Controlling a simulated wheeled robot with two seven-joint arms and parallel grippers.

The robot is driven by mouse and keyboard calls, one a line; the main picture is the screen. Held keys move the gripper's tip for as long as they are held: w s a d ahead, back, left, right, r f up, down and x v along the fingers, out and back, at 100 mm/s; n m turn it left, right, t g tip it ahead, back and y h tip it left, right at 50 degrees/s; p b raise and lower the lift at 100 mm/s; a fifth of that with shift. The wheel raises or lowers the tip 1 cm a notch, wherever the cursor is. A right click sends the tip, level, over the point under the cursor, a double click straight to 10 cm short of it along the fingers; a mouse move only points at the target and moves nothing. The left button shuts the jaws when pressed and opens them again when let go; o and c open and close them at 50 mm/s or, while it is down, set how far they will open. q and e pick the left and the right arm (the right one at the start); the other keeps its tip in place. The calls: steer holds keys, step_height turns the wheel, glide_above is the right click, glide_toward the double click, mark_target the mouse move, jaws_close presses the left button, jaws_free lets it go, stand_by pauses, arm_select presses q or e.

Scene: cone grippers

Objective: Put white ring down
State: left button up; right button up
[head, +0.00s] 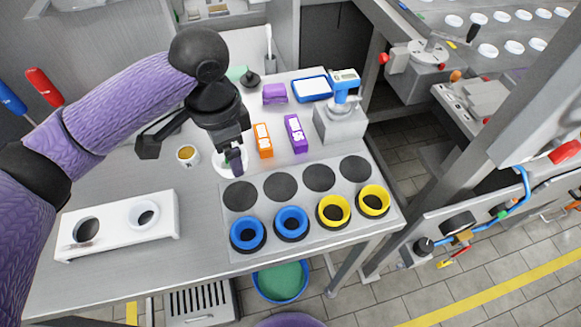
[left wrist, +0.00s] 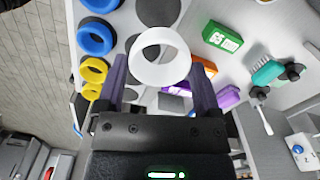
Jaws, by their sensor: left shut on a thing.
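My left gripper (head: 236,160) reaches in from the left over the table in the head view. It is shut on a white ring (left wrist: 161,79), which sits between its two purple fingers in the left wrist view. In the head view the ring (head: 221,168) is partly hidden by the fingers, behind the left end of the grey plate (head: 259,211). The plate has a back row of bare dark discs (head: 240,196) and a front row of two blue rings (head: 291,221) and two yellow rings (head: 373,200). My right gripper is not in view.
A white stand (head: 115,228) at the left has one dark hole and one white-rimmed hole. A small cup (head: 187,154), an orange box (head: 263,141) and a purple box (head: 296,134) stand near the gripper. A blue-topped device (head: 343,105) stands behind the plate's right side.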

arm_select(q)
steer(key=f+b, duration=0.1)
steer(key=f, duration=0.2)
steer(key=f+b, duration=0.1)
steer(key=f, duration=0.2)
steer(key=f+b, duration=0.2)
steer(key=f, duration=0.2)
steer(key=shift+s+a, duration=0.1)
steer(key=shift+s, duration=0.2)
steer(key=shift+f, duration=0.2)
steer(key=shift+r, duration=0.15)
steer(key=o, duration=0.7)
steer(key=shift+c, duration=0.2)
step_height(320, 180, up, 12)
steer(key=p, duration=0.4)
steer(key=shift+p, duration=0.4)
steer(key=shift+w, duration=0.1)
